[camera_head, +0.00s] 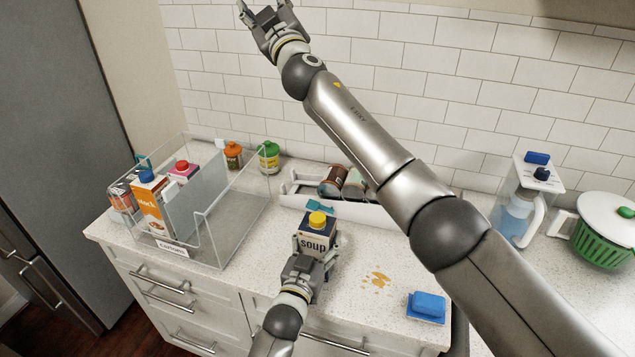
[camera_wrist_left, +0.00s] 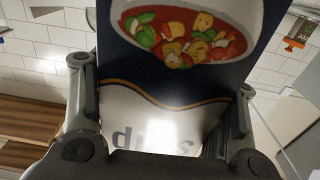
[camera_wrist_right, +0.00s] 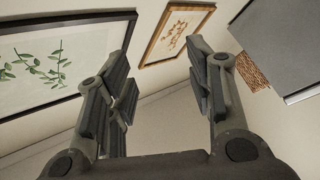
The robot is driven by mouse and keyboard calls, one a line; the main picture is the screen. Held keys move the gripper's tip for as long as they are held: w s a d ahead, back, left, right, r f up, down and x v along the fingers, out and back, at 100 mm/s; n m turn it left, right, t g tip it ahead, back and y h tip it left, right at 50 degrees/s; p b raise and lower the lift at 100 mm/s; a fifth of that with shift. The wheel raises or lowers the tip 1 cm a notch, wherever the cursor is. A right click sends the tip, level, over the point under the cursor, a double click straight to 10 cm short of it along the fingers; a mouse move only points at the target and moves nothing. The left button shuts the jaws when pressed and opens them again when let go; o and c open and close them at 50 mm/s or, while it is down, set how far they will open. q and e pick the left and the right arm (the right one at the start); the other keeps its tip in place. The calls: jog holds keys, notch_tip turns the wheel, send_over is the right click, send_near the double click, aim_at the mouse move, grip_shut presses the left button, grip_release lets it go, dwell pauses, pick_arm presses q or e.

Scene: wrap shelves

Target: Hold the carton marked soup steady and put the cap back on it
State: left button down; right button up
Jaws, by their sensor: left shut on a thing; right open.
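My left gripper (camera_head: 316,258) is shut on the carton, a finger at each side. In the left wrist view the carton (camera_wrist_left: 180,75) fills the space between the fingers, its printed soup bowl upside down; the cap is out of that view. My right gripper (camera_head: 262,8) is raised high at the upper left, open and empty (camera_wrist_right: 165,85), far from the carton.
A clear divided bin (camera_head: 232,225) with cartons stands at left, orange and green-capped bottles (camera_head: 269,158) behind it. A white rack (camera_head: 360,212) of cans and a teal item (camera_head: 320,206) lie behind the carton. Yellow spots (camera_head: 376,280) and a blue sponge (camera_head: 427,305) are right.

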jog(key=s+a+f+n+g+y, duration=0.1)
jog(key=s+a+n+g+y, duration=0.45)
jog(key=n, duration=0.55)
jog(key=s+a+f+n+g+y, duration=0.2)
jog(key=s+a+n+g+y, duration=0.3)
jog(key=n, duration=0.7)
jog(key=s+a+f+n+g+h, duration=0.1)
jog(key=s+f+n+g+h, duration=0.1)
jog(key=f+n+g+h, duration=0.3)
jog(key=s+f+n+g+h, duration=0.1)
jog(key=s+f+n+g, duration=0.1)
jog(key=f+n, duration=0.45)
jog(key=s+d+f+n+g+h, duration=0.2)
jog(key=d+f+n+h, duration=0.55)
jog(key=f, duration=0.35)
jog(key=d+f+n+h, duration=0.1)
jog(key=d+h, duration=0.1)
jog(key=d, duration=0.3)
jog(key=s+d+f+n+h, duration=0.1)
jog(key=d+n+h, duration=0.1)
jog(key=d, duration=0.2)
jog(key=d+f+n+g+h, duration=0.1)
jog(key=d+f+n+h, duration=0.1)
jog(key=d, duration=0.3)
jog(key=shift+s+d, duration=0.3)
jog(key=shift+d, duration=0.05)
